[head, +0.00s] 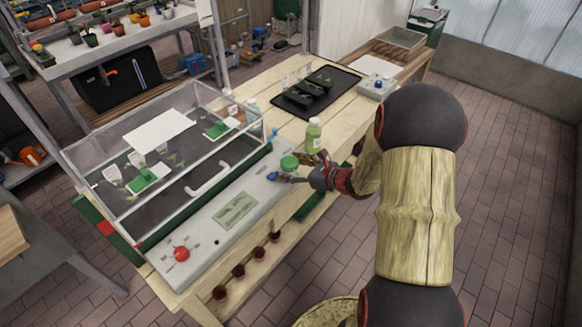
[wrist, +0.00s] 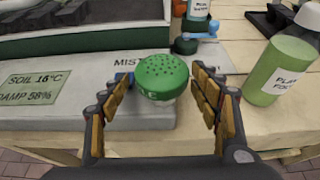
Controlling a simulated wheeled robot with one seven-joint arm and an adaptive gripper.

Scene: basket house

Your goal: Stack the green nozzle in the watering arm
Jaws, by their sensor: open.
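The green nozzle (wrist: 162,77) is a round, domed head with small holes. In the wrist view it sits between my gripper's open fingers (wrist: 161,85), with gaps on both sides. In the head view the nozzle (head: 289,162) is at the grey panel's right end, just beyond my gripper (head: 301,170). What supports it underneath is hidden. I cannot clearly identify the watering arm. A light-blue lever-like part (wrist: 201,31) on a dark green base stands behind the nozzle, but I cannot tell whether it belongs to it.
A green bottle (wrist: 282,70) stands close right of my gripper. The glass planter box (head: 165,150) is left, behind the grey control panel (head: 212,222) with its red knob. A black tray (head: 318,92) lies farther back on the wooden bench. Bare bench shows around the bottle.

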